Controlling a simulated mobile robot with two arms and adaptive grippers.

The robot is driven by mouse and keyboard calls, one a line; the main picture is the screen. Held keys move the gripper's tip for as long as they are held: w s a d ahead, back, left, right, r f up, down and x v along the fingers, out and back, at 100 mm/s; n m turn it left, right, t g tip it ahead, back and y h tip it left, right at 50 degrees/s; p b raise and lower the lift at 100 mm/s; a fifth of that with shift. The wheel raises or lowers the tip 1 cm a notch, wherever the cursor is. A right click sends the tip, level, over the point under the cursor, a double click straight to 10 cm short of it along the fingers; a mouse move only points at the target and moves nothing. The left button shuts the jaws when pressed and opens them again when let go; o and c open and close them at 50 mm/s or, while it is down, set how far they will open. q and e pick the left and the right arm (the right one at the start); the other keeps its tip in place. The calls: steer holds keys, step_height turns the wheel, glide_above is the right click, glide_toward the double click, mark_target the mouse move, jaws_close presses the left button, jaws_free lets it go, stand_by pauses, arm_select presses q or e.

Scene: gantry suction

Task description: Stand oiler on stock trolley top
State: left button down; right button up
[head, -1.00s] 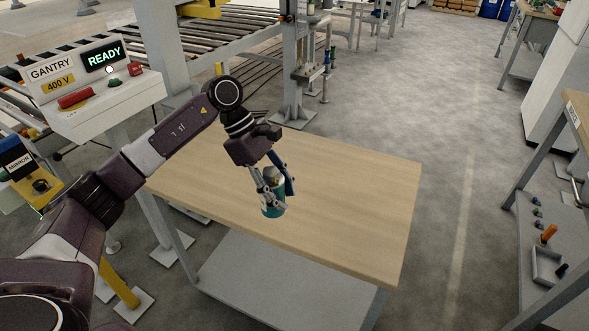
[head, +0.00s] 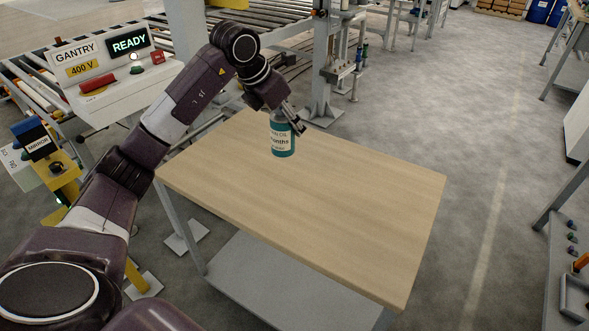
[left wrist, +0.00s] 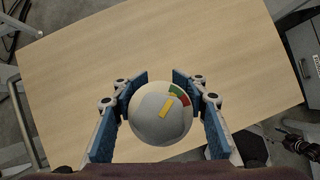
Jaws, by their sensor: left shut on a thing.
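The oiler (head: 282,138) is a teal can with a white label, upright in my left gripper (head: 292,122), over the far part of the stock trolley top (head: 330,200). In the left wrist view my left gripper (left wrist: 163,108) has its blue-padded fingers on both sides of the oiler's round pale top (left wrist: 160,112). The wooden trolley top (left wrist: 200,45) fills most of that view below it. I cannot tell whether the oiler's base touches the wood. My right gripper is not in view.
The trolley top is otherwise bare. A gantry control panel (head: 112,75) reading READY stands at the left, with a roller conveyor (head: 275,45) behind. A grey lower shelf (head: 275,285) is under the top. A grey bench (head: 560,250) is at the right, across open floor (head: 480,150).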

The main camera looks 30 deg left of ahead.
arm_select(q)
steer(key=shift+w+f+p, duration=0.1)
steer(key=shift+f+p, duration=0.5)
steer(key=shift+f, duration=6.6)
steer(key=c, duration=1.2)
jaws_free()
steer(key=shift+f, duration=0.1)
steer(key=shift+o, duration=0.2)
